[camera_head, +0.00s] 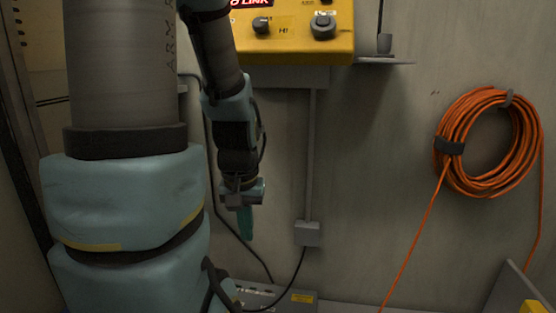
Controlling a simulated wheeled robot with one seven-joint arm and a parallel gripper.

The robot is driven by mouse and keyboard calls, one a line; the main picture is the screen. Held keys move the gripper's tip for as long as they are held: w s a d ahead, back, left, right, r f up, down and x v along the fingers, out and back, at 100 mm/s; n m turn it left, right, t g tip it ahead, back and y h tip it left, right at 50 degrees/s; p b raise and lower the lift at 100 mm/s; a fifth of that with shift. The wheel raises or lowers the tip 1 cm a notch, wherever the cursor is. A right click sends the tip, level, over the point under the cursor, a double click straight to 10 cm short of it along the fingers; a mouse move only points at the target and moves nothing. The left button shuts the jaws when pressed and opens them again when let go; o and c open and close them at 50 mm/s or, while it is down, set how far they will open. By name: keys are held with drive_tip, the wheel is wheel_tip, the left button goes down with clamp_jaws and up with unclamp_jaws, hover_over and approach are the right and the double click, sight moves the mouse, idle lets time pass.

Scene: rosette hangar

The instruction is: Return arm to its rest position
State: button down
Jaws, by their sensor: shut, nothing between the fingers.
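My arm fills the left side of the head view, with a thick grey and teal section in front and a thinner forearm behind it. My gripper (245,224) hangs at the end of the forearm and points down. Its teal fingers are together and hold nothing. It is below the yellow control box (292,45) and appears clear of the wall. Part of the forearm passes in front of the box's left side.
A coil of orange cable (472,180) hangs on the wall at right. A small grey junction box (308,233) sits under a conduit. A narrow shelf (385,62) is beside the yellow box. A grey unit (280,298) stands at the bottom. Wall between gripper and coil is mostly bare.

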wheel_tip(320, 180, up, 29)
drive_tip(key=p, duration=2.6)
drive_tip(key=shift+f, duration=0.15)
drive_tip(key=shift+f, duration=0.1)
